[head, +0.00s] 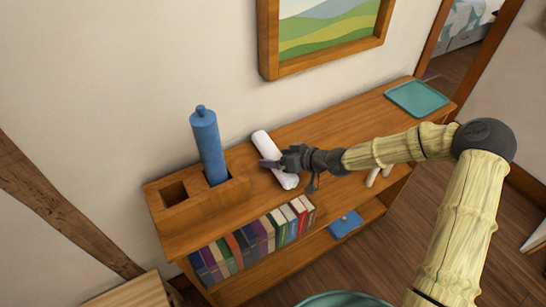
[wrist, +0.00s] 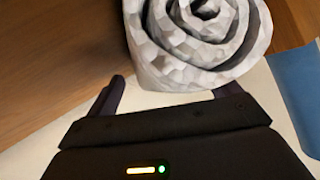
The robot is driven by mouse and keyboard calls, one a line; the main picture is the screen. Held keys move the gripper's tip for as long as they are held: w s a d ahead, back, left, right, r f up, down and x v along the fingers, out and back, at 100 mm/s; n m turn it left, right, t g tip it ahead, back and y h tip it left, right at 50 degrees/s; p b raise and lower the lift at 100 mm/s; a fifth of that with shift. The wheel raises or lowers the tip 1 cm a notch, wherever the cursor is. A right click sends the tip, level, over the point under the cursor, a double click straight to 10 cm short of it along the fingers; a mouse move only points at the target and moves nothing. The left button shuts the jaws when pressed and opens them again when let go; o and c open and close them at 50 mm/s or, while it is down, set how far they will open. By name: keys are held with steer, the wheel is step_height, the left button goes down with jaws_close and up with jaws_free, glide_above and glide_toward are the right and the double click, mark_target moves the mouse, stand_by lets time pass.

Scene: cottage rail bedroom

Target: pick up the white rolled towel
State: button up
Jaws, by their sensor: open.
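The white rolled towel (head: 263,145) lies on the wooden shelf top, between the blue bottle and the middle of the shelf. In the wrist view its spiral end (wrist: 205,35) is large and close, just beyond my gripper. My gripper (head: 270,163) is at the towel in the head view, its fingers overlapping the roll's middle. In the wrist view one dark finger shows at the left of the roll; the other is mostly hidden. The jaws are open, and I cannot tell whether they touch the towel.
A blue bottle (head: 208,146) stands upright in a two-hole wooden holder (head: 172,191) left of the towel. A teal tray (head: 417,98) lies at the far right end, with small cream objects (head: 380,174) nearer. Books (head: 254,240) and a blue item (head: 346,224) occupy the lower shelf.

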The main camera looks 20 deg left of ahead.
mark_target(279, 155)
stand_by(0.4)
steer(key=shift+d, duration=0.1)
steer(key=c, duration=1.1)
steer(key=shift+c, duration=0.2)
steer(key=shift+r, duration=0.1)
steer(key=shift+r, duration=0.4)
steer(key=shift+c, duration=1.1)
step_height(279, 155, up, 9)
steer(key=shift+r+b, duration=0.1)
steer(key=shift+b, duration=0.25)
